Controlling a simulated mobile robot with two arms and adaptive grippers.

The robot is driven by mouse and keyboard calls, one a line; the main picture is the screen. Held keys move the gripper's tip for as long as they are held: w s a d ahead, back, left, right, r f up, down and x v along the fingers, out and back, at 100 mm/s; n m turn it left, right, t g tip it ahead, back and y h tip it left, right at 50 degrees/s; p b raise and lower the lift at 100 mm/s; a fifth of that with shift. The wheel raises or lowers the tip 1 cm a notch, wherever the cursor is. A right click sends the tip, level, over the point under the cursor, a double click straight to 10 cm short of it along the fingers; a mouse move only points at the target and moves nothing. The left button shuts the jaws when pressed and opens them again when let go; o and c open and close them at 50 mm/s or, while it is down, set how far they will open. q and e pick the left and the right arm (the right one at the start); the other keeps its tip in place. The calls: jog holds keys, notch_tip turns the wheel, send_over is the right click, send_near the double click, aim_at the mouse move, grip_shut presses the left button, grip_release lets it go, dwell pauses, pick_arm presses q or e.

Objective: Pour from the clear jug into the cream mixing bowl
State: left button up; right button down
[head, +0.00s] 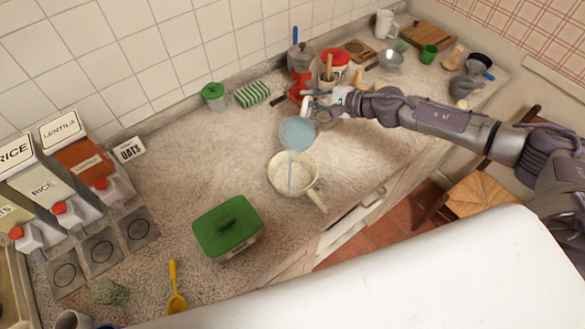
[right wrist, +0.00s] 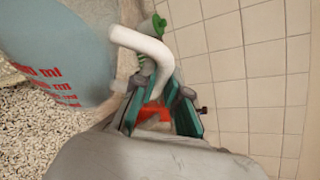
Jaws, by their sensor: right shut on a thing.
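The clear jug (head: 297,133) looks bluish and is tilted in the air over the cream mixing bowl (head: 311,186). A thin pale-blue stream runs down from the jug into the bowl. My right gripper (head: 326,104) is shut on the jug's white handle, up and right of the bowl. In the right wrist view the jug (right wrist: 55,45) fills the upper left with red ml marks, and its handle (right wrist: 146,46) runs between my fingers (right wrist: 152,100). My left gripper is out of view.
A green-lidded box (head: 227,228) stands left of and in front of the bowl. A yellow spoon (head: 175,290) lies at the front left. The counter (head: 190,165) left of the bowl is clear.

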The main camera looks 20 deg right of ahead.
jog(key=shift+s+a+r+n+t, duration=0.3)
jog(key=shift+s+a+n+t, duration=0.1)
jog(key=shift+s+n, duration=0.1)
dwell(3.8)
